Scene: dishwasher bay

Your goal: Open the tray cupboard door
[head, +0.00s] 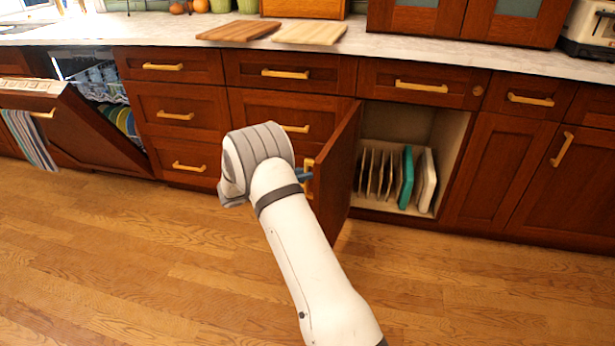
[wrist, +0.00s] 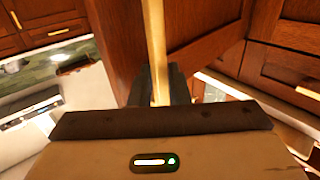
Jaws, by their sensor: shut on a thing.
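The tray cupboard door (head: 335,177) is red-brown wood and stands swung wide open to the left of the cupboard opening in the head view. Its brass bar handle (wrist: 155,45) runs down between the dark fingers of my gripper (wrist: 160,88) in the wrist view. My gripper is shut on this handle. In the head view my arm hides most of the gripper and handle. The tray cupboard (head: 450,145) shows its pale interior, with several trays standing upright in a rack, among them a teal one (head: 406,178) and a white one (head: 427,182).
Drawers (head: 180,112) with brass handles line the counter to the left. The dishwasher door (head: 75,125) hangs partly open at far left, with a striped towel on it. Cutting boards (head: 310,34) lie on the countertop. The wooden floor (head: 480,290) in front is clear.

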